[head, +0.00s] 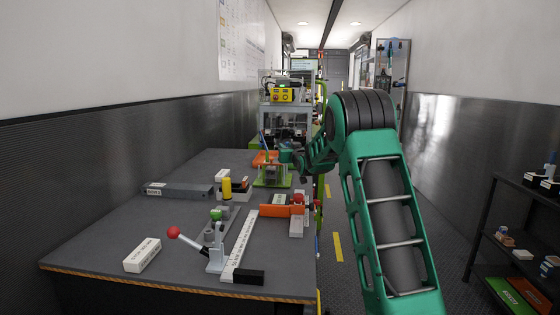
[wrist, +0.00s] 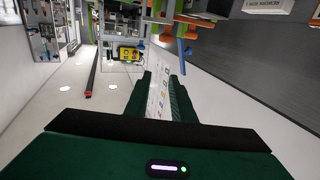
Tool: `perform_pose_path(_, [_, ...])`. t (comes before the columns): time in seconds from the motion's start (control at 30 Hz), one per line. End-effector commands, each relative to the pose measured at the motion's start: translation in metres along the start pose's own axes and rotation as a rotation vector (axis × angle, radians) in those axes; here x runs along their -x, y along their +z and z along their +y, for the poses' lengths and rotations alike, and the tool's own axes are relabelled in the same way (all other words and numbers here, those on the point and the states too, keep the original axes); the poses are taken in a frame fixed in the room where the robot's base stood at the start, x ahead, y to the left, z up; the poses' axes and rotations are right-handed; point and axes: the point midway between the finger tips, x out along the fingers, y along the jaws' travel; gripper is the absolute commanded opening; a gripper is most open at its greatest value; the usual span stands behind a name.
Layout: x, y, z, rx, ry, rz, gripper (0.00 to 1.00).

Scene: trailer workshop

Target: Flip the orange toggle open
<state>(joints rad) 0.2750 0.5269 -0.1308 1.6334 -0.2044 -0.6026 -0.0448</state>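The orange toggle (head: 281,211) is a flat orange lever lying about level on a pale mount near the right edge of the workbench, with a red part at its right end. I cannot make it out for certain in the wrist view. My gripper (head: 286,153) is beyond it in the head view, beside the green fixture (head: 272,178), and looks small and partly merged with my arm. In the wrist view my gripper (wrist: 160,82) has its two dark fingers apart with nothing between them. It is clear of the orange toggle.
The bench (head: 110,240) also holds a red-ball lever clamp (head: 214,257), a white labelled block (head: 142,255), a yellow cylinder (head: 227,188) and a long grey box (head: 178,190). A shelf (head: 500,235) stands at the right. The aisle floor between is clear.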

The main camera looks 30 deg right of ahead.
Motion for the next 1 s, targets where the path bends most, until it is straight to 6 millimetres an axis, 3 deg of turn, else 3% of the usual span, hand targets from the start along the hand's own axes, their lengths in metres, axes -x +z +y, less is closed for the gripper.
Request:
perform_pose_path(0.37, [0.001, 0.064, -0.001, -0.001, -0.001, -0.006, 0.22])
perform_pose_path(0.7, [-0.05, 0.06, -0.001, 0.0, -0.001, -0.001, 0.22])
perform_pose_path(1.0, [-0.073, 0.059, -0.001, 0.001, 0.0, -0.002, 0.22])
